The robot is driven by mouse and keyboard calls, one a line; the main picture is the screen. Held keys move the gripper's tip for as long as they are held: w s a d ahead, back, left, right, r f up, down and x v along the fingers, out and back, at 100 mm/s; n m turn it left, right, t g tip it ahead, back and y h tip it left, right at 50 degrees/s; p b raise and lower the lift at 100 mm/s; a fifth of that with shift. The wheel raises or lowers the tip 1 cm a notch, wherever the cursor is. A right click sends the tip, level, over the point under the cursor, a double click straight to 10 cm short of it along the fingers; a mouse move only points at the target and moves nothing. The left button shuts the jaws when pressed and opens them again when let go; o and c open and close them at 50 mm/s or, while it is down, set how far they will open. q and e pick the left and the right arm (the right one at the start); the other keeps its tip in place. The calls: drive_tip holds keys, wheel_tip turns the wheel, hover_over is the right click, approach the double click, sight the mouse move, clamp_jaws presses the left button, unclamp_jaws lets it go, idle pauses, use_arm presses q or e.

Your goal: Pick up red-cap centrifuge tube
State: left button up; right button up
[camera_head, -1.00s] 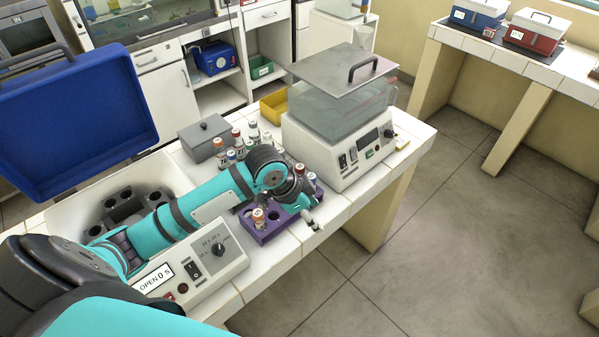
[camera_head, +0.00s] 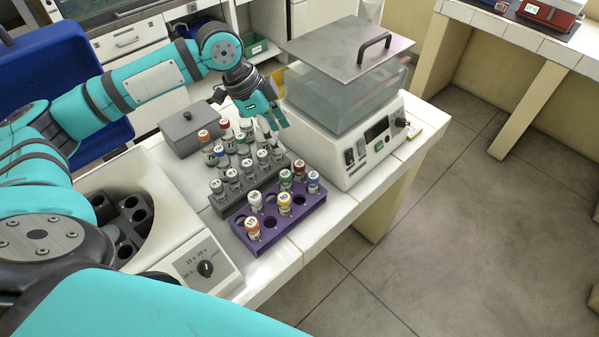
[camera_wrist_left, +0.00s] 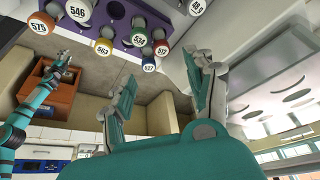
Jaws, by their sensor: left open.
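A red-cap tube (camera_head: 299,168) stands upright in the back row of the purple rack (camera_head: 240,233), between a green-cap and a blue-cap tube. In the left wrist view its red cap (camera_wrist_left: 162,48) shows just beyond the fingertips. My left gripper (camera_head: 269,136) is open and empty, above and behind the racks near the glass-walled bath. In the left wrist view the fingers of my left gripper (camera_wrist_left: 161,72) are spread apart, with no tube between them. My right gripper (camera_wrist_left: 62,62) shows small at the left of that view; its finger state is unclear.
A grey rack (camera_head: 216,208) of several tubes adjoins the purple rack, some with orange-red caps. The glass-walled bath (camera_head: 345,100) stands close on the right. A grey lidded box (camera_head: 190,135) and the open centrifuge (camera_head: 170,215) are left. The bench's front edge is near the purple rack.

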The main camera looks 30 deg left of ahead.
use_arm(q)
hover_over(299, 163)
drive_tip(key=s+a, duration=0.2)
wheel_tip(299, 163, down, 4)
drive_tip(key=x, duration=0.1)
drive_tip(key=p+x, duration=0.1)
drive_tip(key=x, duration=0.1)
drive_tip(key=p+x, duration=0.1)
drive_tip(key=x, duration=0.1)
drive_tip(key=shift+w+a+f, duration=0.15)
drive_tip(key=shift+w+f, duration=0.1)
drive_tip(key=shift+w, duration=0.1)
use_arm(e)
drive_tip(key=r, duration=0.1)
drive_tip(key=w+a+r, duration=0.1)
drive_tip(key=shift+w+r, duration=0.25)
drive_tip(key=shift+r, duration=0.05)
use_arm(q)
drive_tip(key=c, duration=1.1)
use_arm(e)
drive_tip(key=shift+d, duration=0.25)
use_arm(q)
drive_tip(key=shift+r, duration=0.15)
